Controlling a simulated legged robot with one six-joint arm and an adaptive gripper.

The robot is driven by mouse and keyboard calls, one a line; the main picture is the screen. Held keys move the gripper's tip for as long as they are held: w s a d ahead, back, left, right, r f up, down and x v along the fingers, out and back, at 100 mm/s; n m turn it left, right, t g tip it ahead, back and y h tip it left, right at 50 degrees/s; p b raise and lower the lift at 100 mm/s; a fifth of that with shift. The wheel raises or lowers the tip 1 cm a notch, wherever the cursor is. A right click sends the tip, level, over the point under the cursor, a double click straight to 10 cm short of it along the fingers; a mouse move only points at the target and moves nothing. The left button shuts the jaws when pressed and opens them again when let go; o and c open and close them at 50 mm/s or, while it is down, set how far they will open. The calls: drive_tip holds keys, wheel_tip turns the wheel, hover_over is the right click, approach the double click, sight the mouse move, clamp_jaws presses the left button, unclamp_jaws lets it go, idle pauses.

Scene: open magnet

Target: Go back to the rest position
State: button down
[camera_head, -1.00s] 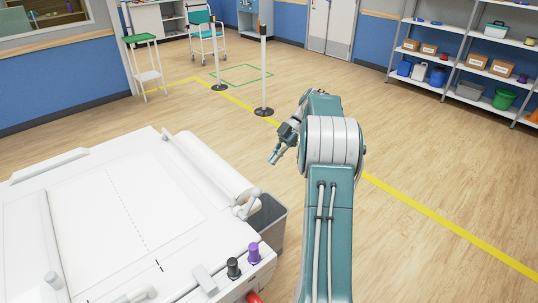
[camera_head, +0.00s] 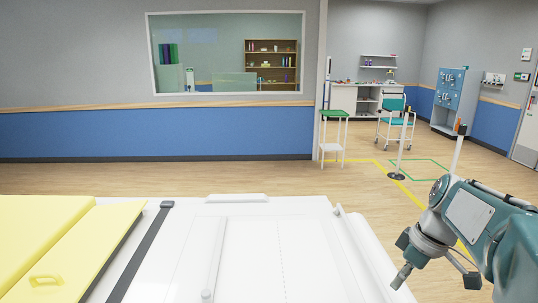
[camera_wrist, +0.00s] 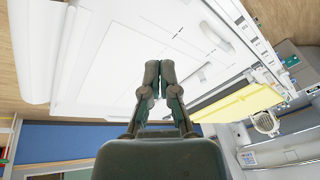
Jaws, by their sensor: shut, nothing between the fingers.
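My gripper (camera_head: 400,279) is at the lower right of the head view, at the end of my bent teal and grey arm. It points down and to the left, beside the right edge of the white table (camera_head: 255,233). In the wrist view my gripper (camera_wrist: 160,74) shows its two dark fingers with their tips close together and nothing between them. The white table (camera_wrist: 120,40) fills much of the background there.
A yellow pad (camera_head: 50,240) lies on the table's left part. Beyond the table are open wood floor (camera_head: 200,176), a small green-topped stand (camera_head: 334,115), a teal chair (camera_head: 396,122) and a barrier post (camera_head: 398,175). A blue wall with a window (camera_head: 225,55) stands behind.

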drive_tip(key=s+a+f+m+t+h, duration=0.1)
drive_tip(key=s+a+m+t, duration=0.1)
drive_tip(key=s+a+m, duration=0.2)
drive_tip(key=s+a+f+m+t+h, duration=0.1)
drive_tip(key=s+a+m+t+h, duration=0.1)
drive_tip(key=s+a, duration=0.4)
drive_tip(key=s+m+t, duration=0.1)
drive_tip(key=s+m, duration=0.1)
drive_tip(key=s, duration=0.3)
drive_tip(key=shift+f+h, duration=0.2)
drive_tip(key=shift+h, duration=0.1)
